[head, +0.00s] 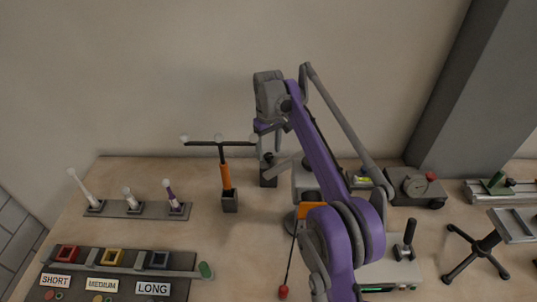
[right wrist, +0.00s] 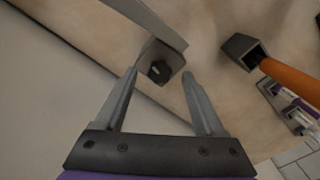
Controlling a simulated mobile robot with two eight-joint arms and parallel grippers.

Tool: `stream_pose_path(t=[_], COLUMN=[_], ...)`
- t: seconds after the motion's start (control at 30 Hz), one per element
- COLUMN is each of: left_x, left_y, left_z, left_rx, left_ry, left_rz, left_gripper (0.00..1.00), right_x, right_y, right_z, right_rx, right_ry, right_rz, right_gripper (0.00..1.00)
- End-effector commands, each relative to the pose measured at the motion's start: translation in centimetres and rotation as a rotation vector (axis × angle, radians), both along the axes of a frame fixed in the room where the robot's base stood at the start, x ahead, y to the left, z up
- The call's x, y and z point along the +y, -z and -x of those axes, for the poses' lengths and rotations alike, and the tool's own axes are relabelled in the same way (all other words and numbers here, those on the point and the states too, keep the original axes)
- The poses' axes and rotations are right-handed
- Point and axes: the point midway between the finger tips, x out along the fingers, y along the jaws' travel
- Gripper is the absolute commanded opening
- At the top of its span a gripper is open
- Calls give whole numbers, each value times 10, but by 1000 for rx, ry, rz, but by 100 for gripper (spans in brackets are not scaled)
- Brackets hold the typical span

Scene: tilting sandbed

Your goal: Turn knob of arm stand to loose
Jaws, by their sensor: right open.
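The arm stand (head: 268,178) looks like a small dark post with a grey bar at the back of the table. In the right wrist view its grey head (right wrist: 172,58) carries a small dark knob (right wrist: 158,70). My right gripper (head: 270,150) is open and points down over the stand. In the right wrist view the fingertips (right wrist: 158,75) lie to either side of the head and knob in the picture. I cannot tell whether they touch it or how far above it they are. My right arm covers part of the stand's surroundings. My left gripper is out of view.
An orange-handled T-shaped tool (head: 226,176) stands in a dark block (head: 230,202) just left of the stand. A rack (head: 120,210) with several pegs is farther left. A labelled panel (head: 75,283) lies at front left. A grey device (head: 415,185) stands at right.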

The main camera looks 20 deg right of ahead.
Motion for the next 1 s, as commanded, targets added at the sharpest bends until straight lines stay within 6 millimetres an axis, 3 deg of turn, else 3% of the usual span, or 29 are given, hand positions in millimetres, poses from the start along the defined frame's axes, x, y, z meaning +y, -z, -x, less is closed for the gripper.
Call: stream_pose_path(t=[0.13,0.43,0.83,1.0], left_x=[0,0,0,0], left_y=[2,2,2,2], left_z=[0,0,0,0], left_rx=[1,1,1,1], left_ry=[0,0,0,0], left_rz=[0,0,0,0], left_gripper=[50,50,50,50], right_x=[0,0,0,0], right_y=[11,12,12,12], right_z=[0,0,0,0], right_rx=[0,-1,0,0], right_ry=[0,0,0,-1], right_rz=[0,0,0,0], right_gripper=[71,71,0,0])
